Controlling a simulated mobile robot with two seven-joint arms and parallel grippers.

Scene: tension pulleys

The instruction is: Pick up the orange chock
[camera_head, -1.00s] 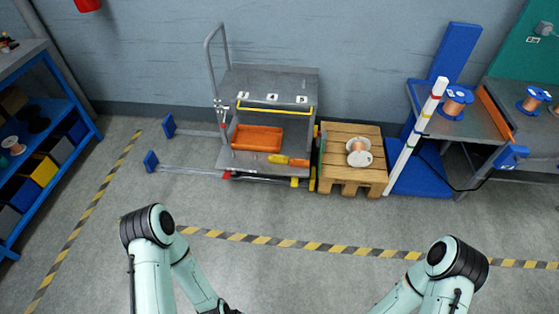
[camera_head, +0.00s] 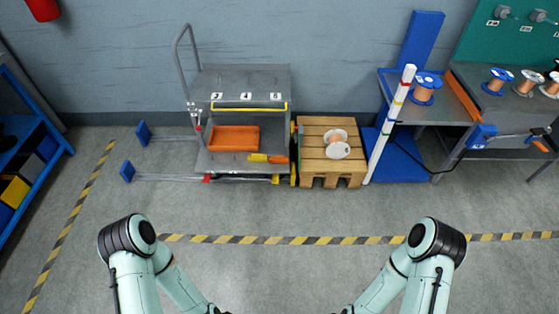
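A small orange piece (camera_head: 279,160), which looks like the orange chock, lies at the front right of the grey cart's (camera_head: 203,163) lower shelf. It touches or adjoins a yellow piece (camera_head: 258,157); I cannot tell whether the two are one object. An orange tray (camera_head: 234,138) sits just behind and left of it on the same shelf. My two arms come in from the bottom, well in front of the cart. Only dark bits of their ends show at the bottom edge, and the gripper fingers are out of the picture.
A wooden crate (camera_head: 318,165) with a spool (camera_head: 337,147) stands right of the cart. A blue shelf (camera_head: 45,165) is at left. The floor before the cart is clear.

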